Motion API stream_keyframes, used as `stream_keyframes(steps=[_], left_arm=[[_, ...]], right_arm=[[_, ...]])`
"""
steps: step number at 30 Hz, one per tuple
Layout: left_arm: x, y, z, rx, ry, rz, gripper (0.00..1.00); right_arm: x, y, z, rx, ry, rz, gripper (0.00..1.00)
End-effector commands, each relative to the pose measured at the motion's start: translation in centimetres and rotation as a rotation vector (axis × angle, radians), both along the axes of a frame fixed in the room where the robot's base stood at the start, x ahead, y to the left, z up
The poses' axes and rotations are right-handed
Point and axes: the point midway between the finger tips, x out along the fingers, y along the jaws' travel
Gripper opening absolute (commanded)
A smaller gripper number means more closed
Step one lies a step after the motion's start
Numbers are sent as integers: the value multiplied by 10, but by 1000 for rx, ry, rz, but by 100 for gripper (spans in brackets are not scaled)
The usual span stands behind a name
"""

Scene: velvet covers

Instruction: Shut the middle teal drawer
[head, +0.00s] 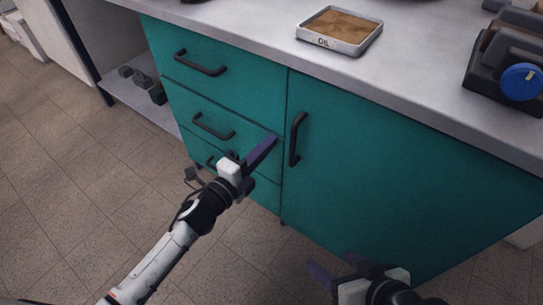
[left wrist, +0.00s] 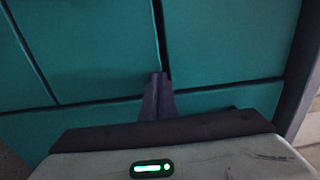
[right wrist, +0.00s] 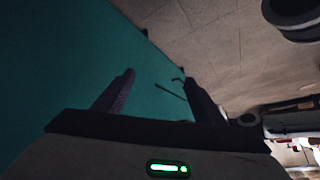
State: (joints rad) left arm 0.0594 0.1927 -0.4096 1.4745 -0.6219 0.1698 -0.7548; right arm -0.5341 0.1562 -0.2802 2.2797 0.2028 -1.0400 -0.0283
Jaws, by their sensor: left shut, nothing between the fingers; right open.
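The middle teal drawer (head: 248,124) is in the left stack of the cabinet, with a black bar handle (head: 213,126). Its front looks level with the top drawer front (head: 235,82); a small gap cannot be ruled out. My left gripper (head: 273,142) is shut and empty, its fingertips at the right end of the middle drawer front, covering part of it. The left wrist view shows the closed fingers (left wrist: 158,78) by a seam between teal fronts; contact cannot be told. My right gripper (head: 331,267) is open and empty, low before the cabinet door (head: 390,180).
The bottom drawer's handle (head: 210,161) is partly hidden by my left gripper. The door has a vertical black handle (head: 297,138). A tray marked OIL (head: 340,44) and a dark device with a blue knob (head: 522,82) stand on the grey worktop (head: 430,90). The tiled floor (head: 80,190) at left is clear.

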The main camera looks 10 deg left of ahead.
Motion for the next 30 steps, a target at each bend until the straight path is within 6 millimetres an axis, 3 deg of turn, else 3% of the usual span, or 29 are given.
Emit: stream_keyframes(steps=[20,26,30], left_arm=[[5,-1,1,-1,2,8,0],[-14,11,1,0,4,0,0],[-41,27,1,-1,5,-4,0]], right_arm=[[3,0,4,5,-14,-2,64],[0,-5,4,-6,-11,-17,64],[-3,-9,7,2,-26,-48,64]])
